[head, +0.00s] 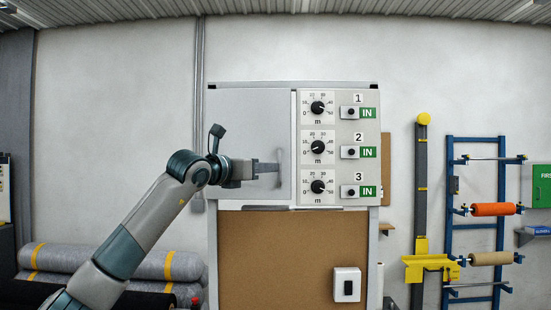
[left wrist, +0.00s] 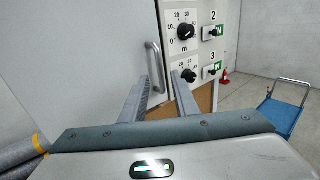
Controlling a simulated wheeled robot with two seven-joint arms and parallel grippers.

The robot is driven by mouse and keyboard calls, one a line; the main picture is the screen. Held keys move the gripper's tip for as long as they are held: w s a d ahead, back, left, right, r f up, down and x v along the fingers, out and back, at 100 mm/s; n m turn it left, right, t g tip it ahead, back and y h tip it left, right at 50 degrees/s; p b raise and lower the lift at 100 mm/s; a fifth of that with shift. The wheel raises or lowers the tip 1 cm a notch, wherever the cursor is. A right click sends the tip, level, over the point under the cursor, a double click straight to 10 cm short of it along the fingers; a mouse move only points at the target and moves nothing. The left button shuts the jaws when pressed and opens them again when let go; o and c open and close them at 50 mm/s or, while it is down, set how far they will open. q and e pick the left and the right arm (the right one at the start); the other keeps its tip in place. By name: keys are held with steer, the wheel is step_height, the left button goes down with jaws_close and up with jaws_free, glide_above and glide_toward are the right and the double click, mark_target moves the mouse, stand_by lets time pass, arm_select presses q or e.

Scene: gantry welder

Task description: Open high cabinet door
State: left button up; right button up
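The high cabinet door (head: 245,115) is a flat grey panel at the left of the cabinet, and it looks shut. It also fills the left of the left wrist view (left wrist: 95,50). Its vertical bar handle (head: 280,157) is near the door's right edge and shows clearly in the left wrist view (left wrist: 151,62). My left gripper (head: 276,168) is in front of the door at the handle. Its two fingers (left wrist: 160,78) are apart, with the lower part of the handle showing in the gap. I cannot tell whether they touch it. My right gripper is not in view.
A control panel (head: 338,123) with three dials and switches adjoins the door on the right. A brown board (head: 265,250) is below. Rolled grey mats (head: 105,260) lie at the left. A blue rack (head: 448,225) stands at the right. The wrist view shows a blue trolley (left wrist: 282,117).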

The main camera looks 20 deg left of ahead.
arm_select(q)
steer(key=p+x, duration=0.2)
steer(key=x, duration=0.3)
steer(key=shift+w+d+p, duration=0.15)
steer(key=shift+w+p, duration=0.2)
steer(key=shift+c, duration=0.7)
jaws_close()
